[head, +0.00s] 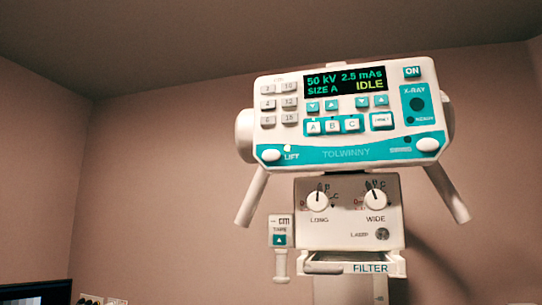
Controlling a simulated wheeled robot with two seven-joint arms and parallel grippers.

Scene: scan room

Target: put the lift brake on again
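The X-ray head's control panel (345,154) faces me in the head view, white with a teal lower band. The word LIFT (291,156) is printed at the band's left end, between a white oval knob (270,155) and a small pale button or light just above the word. A second white oval knob (428,145) sits at the right end beside a small label I cannot read. I cannot tell from this view whether the lift brake is on. The display (345,80) reads 50 kV, 2.5 mAs, SIZE A, IDLE. Neither gripper is in view.
Slanted handle bars stick out at the left (251,197) and right (447,193). Below are a collimator box (348,228) with LONG and WIDE dials, a TAPE unit (280,231) and a FILTER slot (370,268). A dark screen (35,293) stands at lower left.

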